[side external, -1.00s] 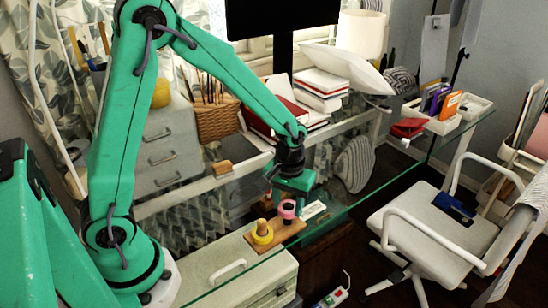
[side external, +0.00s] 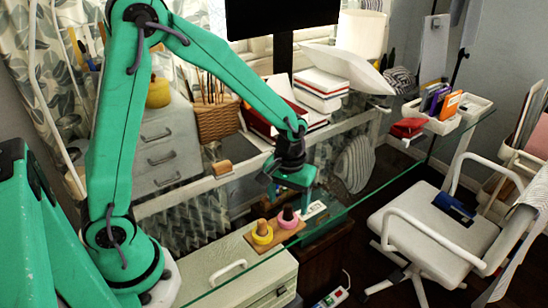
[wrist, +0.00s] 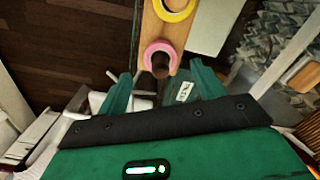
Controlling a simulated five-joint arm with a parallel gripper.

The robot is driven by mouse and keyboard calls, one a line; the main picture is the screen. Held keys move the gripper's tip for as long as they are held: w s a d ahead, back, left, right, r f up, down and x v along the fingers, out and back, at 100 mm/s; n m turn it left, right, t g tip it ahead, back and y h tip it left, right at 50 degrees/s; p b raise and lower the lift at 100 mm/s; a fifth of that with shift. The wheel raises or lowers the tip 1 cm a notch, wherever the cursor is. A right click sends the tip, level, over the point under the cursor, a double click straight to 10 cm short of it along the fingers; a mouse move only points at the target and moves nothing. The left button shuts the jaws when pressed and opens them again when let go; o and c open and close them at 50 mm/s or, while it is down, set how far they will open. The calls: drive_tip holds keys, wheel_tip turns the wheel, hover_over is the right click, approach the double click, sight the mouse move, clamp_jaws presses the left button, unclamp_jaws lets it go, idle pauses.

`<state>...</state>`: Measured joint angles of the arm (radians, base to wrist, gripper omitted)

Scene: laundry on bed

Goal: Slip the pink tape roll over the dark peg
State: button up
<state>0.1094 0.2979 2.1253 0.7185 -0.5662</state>
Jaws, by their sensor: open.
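The pink tape roll (side external: 288,223) sits around the dark peg (side external: 288,213) on the wooden base (side external: 282,237). The peg's top stands up through the roll's hole. In the wrist view the pink roll (wrist: 161,47) rings the dark peg (wrist: 160,65), which leans across its near side from this angle. My gripper (side external: 274,191) is above and a little behind the peg, clear of the roll. In the wrist view its two fingers are spread and empty.
A white power strip (side external: 330,299) lies on the floor. The base rests on a glass desk near its front edge. A drawer unit (side external: 240,277) stands at the front, a chair (side external: 440,220) at the right.

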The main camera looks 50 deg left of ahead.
drive_tip(key=shift+r, duration=3.2)
drive_tip(key=s+a+r+m+t, duration=0.4)
drive_tip(key=s+r, duration=0.7)
drive_tip(key=s, duration=0.3)
drive_tip(key=shift+s+r+m+t, duration=0.35)
drive_tip(key=shift+m+t, duration=0.25)
drive_tip(key=shift+t, duration=0.2)
